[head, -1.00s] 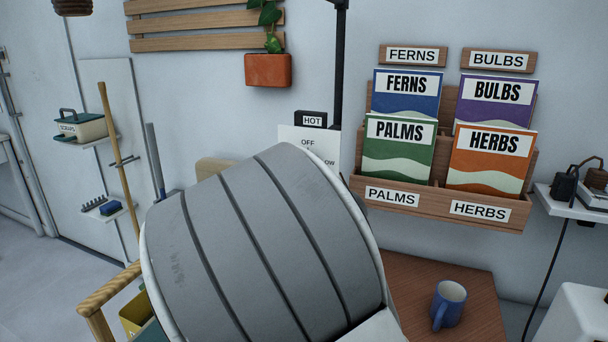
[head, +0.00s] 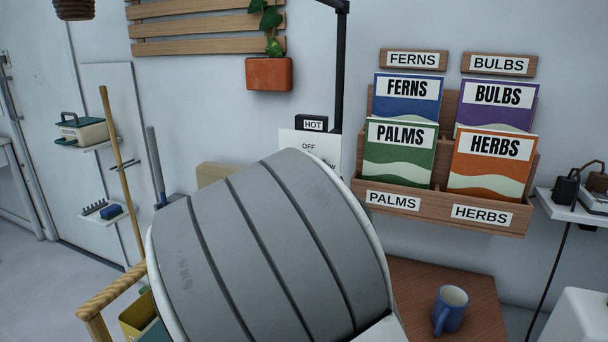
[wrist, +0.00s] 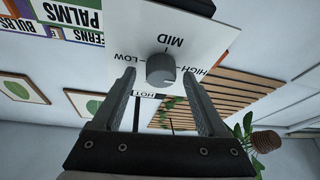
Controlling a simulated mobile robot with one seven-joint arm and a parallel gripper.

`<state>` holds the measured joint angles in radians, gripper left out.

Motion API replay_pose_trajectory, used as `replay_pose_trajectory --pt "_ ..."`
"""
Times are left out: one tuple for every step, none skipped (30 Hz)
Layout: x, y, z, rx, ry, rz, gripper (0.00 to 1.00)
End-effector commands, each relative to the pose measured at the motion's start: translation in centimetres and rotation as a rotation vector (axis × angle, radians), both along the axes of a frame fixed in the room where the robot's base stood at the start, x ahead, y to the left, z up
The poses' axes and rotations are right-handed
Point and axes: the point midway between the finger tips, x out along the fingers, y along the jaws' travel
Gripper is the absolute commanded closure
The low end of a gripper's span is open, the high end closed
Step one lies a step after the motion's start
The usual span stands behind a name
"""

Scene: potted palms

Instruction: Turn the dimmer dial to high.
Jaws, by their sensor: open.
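The dimmer dial (wrist: 161,70) is a round grey knob on a white panel (wrist: 195,32), seen upside down in the wrist view. MID is above it there, LOW to its left and HIGH to its right. Which mark the dial points to is unclear. My gripper (wrist: 157,76) is open, its two dark fingers spread toward the panel with the dial between their tips in the picture. Contact cannot be told. In the head view the panel (head: 290,138) shows OFF at the top; my arm hides the dial and my gripper.
A black HOT box (head: 311,123) sits above the panel beside a black post (head: 340,70). A wooden seed-packet rack (head: 440,205) hangs to the right. Below, a blue mug (head: 449,310) stands on a brown table (head: 405,277). An orange planter (head: 269,74) hangs above left.

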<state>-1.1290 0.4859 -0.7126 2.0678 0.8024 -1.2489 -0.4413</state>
Motion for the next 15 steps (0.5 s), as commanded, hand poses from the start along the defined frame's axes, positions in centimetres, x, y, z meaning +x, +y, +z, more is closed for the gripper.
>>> replay_pose_trajectory --pt "-0.1 0.1 -0.1 0.0 0.001 0.001 0.24" --pt "-0.2 0.1 -0.1 0.0 0.001 0.001 0.24" --pt "-0.5 0.2 -0.2 -0.001 0.001 0.002 0.24" --pt "-0.7 0.3 -0.3 -0.001 0.002 0.003 0.24" --pt "-1.1 0.4 -0.5 -0.001 0.003 0.003 0.24" --pt "-1.6 0.5 -0.6 -0.001 0.003 0.003 0.24" --pt "-2.1 0.6 -0.8 0.0 0.004 0.003 0.24" --pt "-2.7 0.7 -1.0 -0.001 0.004 0.003 0.24" --pt "-3.5 0.9 -1.4 -0.001 0.005 0.003 0.24" --pt "-4.1 1.1 -1.6 -0.002 0.005 0.005 0.24" --pt "-4.8 1.2 -1.9 -0.001 0.005 0.003 0.24" --pt "-5.8 1.4 -2.3 -0.003 0.005 0.004 0.24" --pt "-6.4 1.6 -2.6 -0.003 0.005 0.004 0.24" --pt "-7.1 1.7 -2.9 -0.003 0.005 0.003 0.24" --pt "-8.0 1.9 -3.2 -0.003 0.004 0.004 0.24"
